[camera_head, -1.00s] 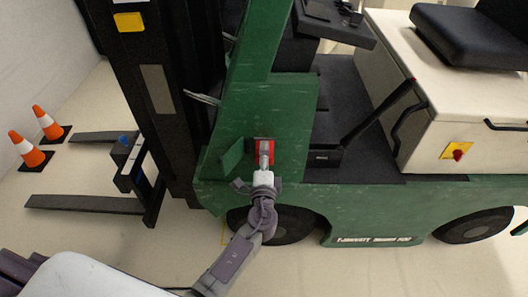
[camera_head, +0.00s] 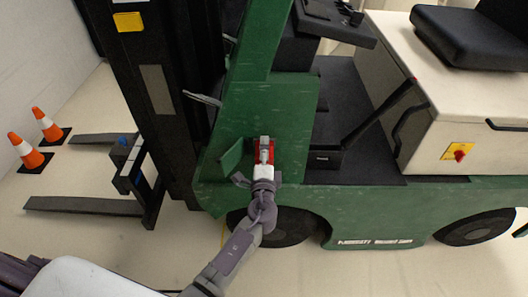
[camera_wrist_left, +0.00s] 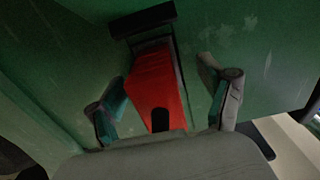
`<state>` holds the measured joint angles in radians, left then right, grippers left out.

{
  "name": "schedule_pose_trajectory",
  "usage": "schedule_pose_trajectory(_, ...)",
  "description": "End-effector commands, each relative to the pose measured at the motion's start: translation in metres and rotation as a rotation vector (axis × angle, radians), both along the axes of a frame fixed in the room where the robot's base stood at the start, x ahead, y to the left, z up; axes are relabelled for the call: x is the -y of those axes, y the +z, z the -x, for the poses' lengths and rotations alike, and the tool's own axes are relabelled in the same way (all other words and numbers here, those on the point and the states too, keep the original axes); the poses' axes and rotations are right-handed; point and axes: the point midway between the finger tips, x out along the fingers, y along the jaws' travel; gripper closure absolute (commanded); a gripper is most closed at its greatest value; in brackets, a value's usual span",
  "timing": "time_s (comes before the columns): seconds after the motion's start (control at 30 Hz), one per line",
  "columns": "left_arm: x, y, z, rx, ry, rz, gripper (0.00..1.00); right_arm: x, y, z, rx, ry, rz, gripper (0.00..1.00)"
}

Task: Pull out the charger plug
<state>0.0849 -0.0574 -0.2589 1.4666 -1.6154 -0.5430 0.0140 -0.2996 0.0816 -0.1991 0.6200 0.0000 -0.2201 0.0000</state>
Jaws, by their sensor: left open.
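The red charger plug (camera_head: 271,146) sits in the green side panel of a forklift. It is mostly hidden behind my left gripper (camera_head: 264,152) in the head view. In the left wrist view the red plug (camera_wrist_left: 152,82) fills the middle, with a dark frame (camera_wrist_left: 145,22) at its far end. My left gripper's fingers (camera_wrist_left: 162,84) are open, one on each side of the plug. A gap shows on the right side; whether the left finger touches the plug, I cannot tell. My right gripper is not in view.
An opened green flap (camera_head: 232,155) stands out just left of the plug. The black mast (camera_head: 155,80) and forks (camera_head: 85,205) are further left, with two orange cones (camera_head: 25,150). A black lever (camera_head: 378,110) rises to the right. The floor in front is clear.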

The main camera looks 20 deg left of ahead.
Motion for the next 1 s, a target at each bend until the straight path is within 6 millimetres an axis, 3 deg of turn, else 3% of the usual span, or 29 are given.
schedule_pose_trajectory(1.0,-0.0005,0.0005,-0.0005,0.002,0.001,-0.001,0.20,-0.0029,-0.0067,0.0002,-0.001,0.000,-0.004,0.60)
